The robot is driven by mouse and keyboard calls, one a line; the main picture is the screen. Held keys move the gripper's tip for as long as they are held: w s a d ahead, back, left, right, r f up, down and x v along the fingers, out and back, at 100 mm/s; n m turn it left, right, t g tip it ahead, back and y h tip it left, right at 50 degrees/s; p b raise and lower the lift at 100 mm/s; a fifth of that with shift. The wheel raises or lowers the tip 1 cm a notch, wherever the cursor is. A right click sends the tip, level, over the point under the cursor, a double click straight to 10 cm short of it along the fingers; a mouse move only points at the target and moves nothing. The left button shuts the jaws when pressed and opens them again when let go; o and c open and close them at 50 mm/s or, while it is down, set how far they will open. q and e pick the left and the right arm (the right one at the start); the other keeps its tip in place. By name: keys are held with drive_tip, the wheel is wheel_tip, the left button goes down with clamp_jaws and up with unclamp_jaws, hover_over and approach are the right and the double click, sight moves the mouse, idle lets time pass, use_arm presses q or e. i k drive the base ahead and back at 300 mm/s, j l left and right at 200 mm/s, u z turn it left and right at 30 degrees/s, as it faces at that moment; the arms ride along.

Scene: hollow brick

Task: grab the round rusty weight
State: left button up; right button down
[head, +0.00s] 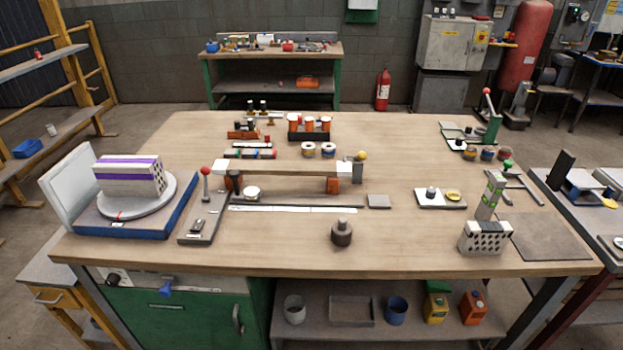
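A round, dark brown weight (342,236) with a narrower knob on top stands upright near the front middle of the wooden workbench (290,245). It looks rusty. Nothing touches it. Neither of my grippers is in the head view.
Behind the weight lie a long white scale strip (292,208) and a beam on orange supports (290,168). A lever device (203,222) and a turntable with a striped brick (130,178) stand left. A hollow brick (486,238) stands right. Bench around the weight is clear.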

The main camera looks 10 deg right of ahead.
sight(341, 232)
drive_tip(key=i+j+z, duration=0.6)
drive_tip(key=i+j, duration=0.1)
drive_tip(key=j, duration=0.1)
